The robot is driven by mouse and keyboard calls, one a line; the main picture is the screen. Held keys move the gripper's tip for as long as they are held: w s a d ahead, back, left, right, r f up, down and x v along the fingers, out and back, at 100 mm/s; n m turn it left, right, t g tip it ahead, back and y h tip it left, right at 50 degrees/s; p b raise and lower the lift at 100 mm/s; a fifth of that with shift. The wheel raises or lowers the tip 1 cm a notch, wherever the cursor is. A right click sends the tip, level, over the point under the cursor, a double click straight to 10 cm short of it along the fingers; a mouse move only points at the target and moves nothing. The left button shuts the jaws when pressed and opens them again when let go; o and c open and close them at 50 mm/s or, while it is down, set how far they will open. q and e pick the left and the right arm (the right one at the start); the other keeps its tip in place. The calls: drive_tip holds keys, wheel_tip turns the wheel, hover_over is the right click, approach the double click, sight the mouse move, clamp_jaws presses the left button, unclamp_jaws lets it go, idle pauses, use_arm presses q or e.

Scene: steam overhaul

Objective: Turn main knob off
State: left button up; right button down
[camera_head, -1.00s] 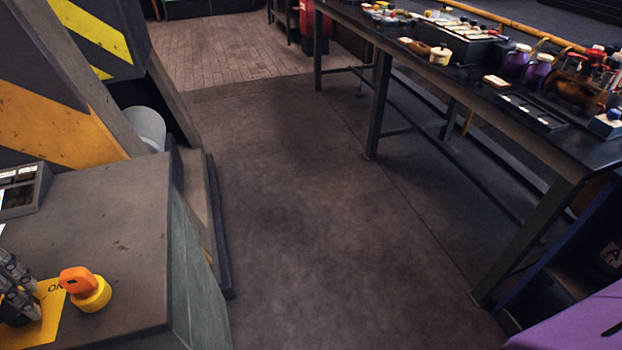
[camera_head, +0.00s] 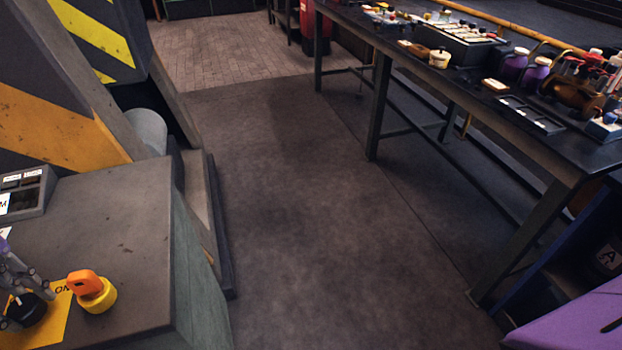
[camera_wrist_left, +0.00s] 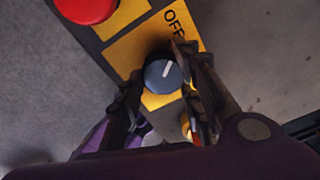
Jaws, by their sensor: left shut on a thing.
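The main knob (camera_wrist_left: 160,76) is a round dark grey-blue dial with a white pointer line. It sits on a yellow plate (camera_wrist_left: 128,48), and the pointer leans toward the "OFF" label (camera_wrist_left: 174,22) in the left wrist view. My left gripper (camera_wrist_left: 157,78) is shut on the knob, one finger on each side. In the head view, the left gripper (camera_head: 28,290) is at the lower left edge, with the dark knob (camera_head: 27,311) partly showing below its fingers. My right gripper is not in view.
A yellow and orange lock-like piece (camera_head: 95,296) stands just right of the knob. A red button (camera_wrist_left: 86,8) is on the panel. A long workbench (camera_head: 480,82) with bottles and trays runs along the right. The floor (camera_head: 290,210) between is clear.

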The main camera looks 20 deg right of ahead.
sight(18, 309)
use_arm(q)
drive_tip(key=shift+a+r+n, duration=0.1)
drive_tip(key=shift+a+n, duration=0.05)
drive_tip(key=shift+n, duration=0.45)
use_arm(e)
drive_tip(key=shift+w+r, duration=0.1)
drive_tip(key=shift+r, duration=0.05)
use_arm(q)
drive_tip(key=o, duration=0.8)
drive_tip(key=shift+n, duration=0.3)
drive_tip(key=shift+o, duration=1.4)
drive_tip(key=shift+s, duration=0.15)
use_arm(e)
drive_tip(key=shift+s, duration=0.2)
use_arm(q)
wheel_tip(18, 309, up, 12)
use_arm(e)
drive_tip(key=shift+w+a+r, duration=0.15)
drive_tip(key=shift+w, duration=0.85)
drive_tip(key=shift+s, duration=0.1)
